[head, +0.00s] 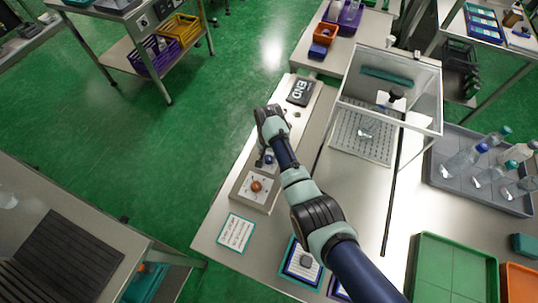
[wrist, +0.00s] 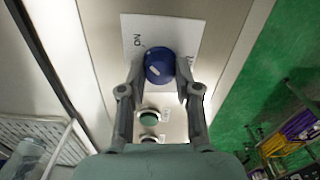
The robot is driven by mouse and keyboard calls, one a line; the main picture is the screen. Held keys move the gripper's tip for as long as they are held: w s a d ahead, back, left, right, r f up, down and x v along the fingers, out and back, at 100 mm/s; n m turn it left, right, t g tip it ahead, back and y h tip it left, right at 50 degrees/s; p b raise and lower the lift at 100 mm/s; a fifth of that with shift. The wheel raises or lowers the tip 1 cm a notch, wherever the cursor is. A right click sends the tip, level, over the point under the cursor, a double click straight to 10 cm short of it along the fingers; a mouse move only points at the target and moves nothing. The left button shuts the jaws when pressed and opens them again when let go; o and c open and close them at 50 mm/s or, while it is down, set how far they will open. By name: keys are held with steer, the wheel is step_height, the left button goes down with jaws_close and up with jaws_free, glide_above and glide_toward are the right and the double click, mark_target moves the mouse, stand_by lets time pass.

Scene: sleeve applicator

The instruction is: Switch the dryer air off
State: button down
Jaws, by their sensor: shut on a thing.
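A round blue knob (wrist: 159,64) with a short white pointer mark sits on a white label plate (wrist: 188,32) on the metal control panel (head: 240,190). My gripper (wrist: 160,76) has one finger on each side of the knob and is shut on it. The pointer mark lies at a slant in the wrist view. The lettering at the plate's edges is partly cut off and cannot be read fully. In the head view, my arm reaches over the panel and the knob (head: 268,158) shows only as a small blue patch under my gripper (head: 264,160).
A clear-walled box (head: 390,85) stands to the right; bottles (head: 465,160) stand in a grey tray.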

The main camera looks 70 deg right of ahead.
steer(key=shift+n, duration=0.4)
steer(key=n+p, duration=0.2)
steer(key=shift+r+n, duration=0.1)
steer(key=shift+n, duration=0.3)
steer(key=n+p, duration=0.1)
steer(key=n, duration=0.4)
steer(key=shift+w+p, duration=0.1)
steer(key=shift+p, duration=0.2)
steer(key=n+p, duration=0.1)
steer(key=n, duration=0.4)
steer(key=shift+a, duration=0.1)
steer(key=n, duration=0.4)
steer(key=shift+n, duration=0.3)
steer(key=c, duration=0.8)
jaws_free()
